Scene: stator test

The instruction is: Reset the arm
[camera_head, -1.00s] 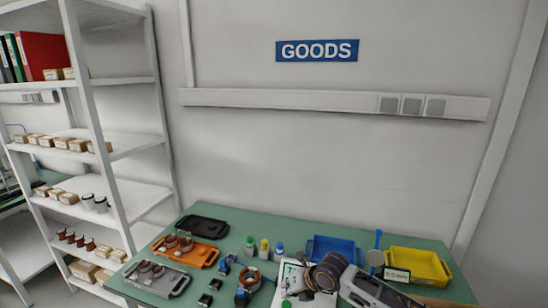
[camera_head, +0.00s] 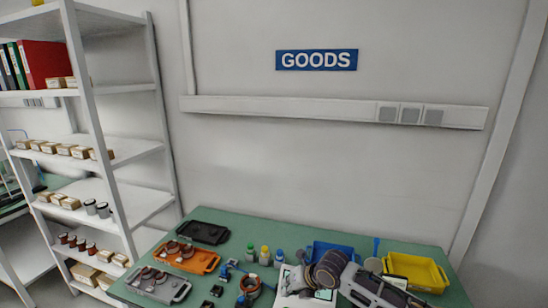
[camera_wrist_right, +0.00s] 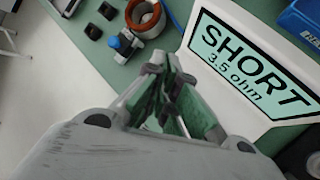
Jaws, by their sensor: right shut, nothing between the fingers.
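My right arm enters at the lower right of the head view. Its gripper (camera_head: 296,293) hangs over the front of the green table (camera_head: 235,232), in front of the white tester (camera_head: 287,274). In the right wrist view the fingers of this gripper (camera_wrist_right: 172,72) are together with nothing between them. The tester's screen (camera_wrist_right: 250,65) reads "SHORT 3.5 ohm" to the right of the fingers. A copper-wound stator (camera_wrist_right: 146,14) lies beyond the fingertips, apart from them. My left gripper does not show.
Black (camera_head: 203,232), orange (camera_head: 186,258) and grey (camera_head: 158,285) trays stand at the left. Several small bottles (camera_head: 264,256) stand mid-table. Blue (camera_head: 334,248) and yellow (camera_head: 418,271) bins stand at the right. A shelf rack (camera_head: 100,190) stands left of the table.

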